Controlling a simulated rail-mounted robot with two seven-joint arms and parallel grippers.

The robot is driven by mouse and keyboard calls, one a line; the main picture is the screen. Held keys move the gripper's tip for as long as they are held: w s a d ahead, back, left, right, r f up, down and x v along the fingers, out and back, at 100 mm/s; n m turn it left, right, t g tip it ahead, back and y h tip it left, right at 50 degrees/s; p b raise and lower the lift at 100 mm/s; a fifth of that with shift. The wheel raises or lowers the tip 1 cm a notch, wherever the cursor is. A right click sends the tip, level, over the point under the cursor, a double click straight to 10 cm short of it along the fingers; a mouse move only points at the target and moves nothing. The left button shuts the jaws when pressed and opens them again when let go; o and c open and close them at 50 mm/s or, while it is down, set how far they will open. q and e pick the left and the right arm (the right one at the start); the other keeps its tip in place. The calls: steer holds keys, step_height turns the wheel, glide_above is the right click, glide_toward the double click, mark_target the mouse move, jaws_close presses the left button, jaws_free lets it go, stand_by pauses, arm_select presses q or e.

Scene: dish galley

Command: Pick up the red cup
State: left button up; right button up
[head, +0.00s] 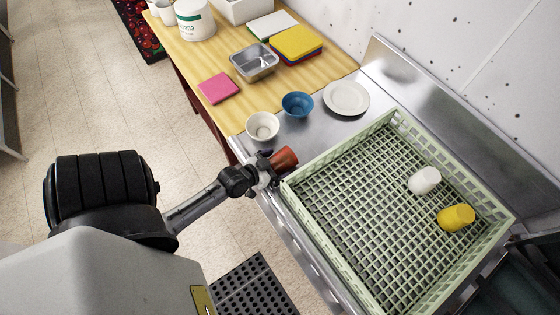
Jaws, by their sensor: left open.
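The red cup (285,158) is at the near left corner of the green rack, on the steel counter side, and looks tilted. My left gripper (270,167) is right at the cup's left end, with its jaws open. The fingers are small and partly hidden, so I cannot tell whether they touch the cup. My right gripper does not show.
A green rack (306,229) holds a white cup (424,180) and a yellow cup (456,217). A white bowl (262,126), a blue bowl (297,104) and a white plate (346,98) stand behind the red cup. A metal pan (254,62) sits on the wooden table.

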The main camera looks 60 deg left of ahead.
arm_select(q)
steer(key=shift+w+f, duration=0.1)
steer(key=shift+w, duration=0.05)
steer(key=shift+c, duration=0.3)
steer(key=c, duration=0.9)
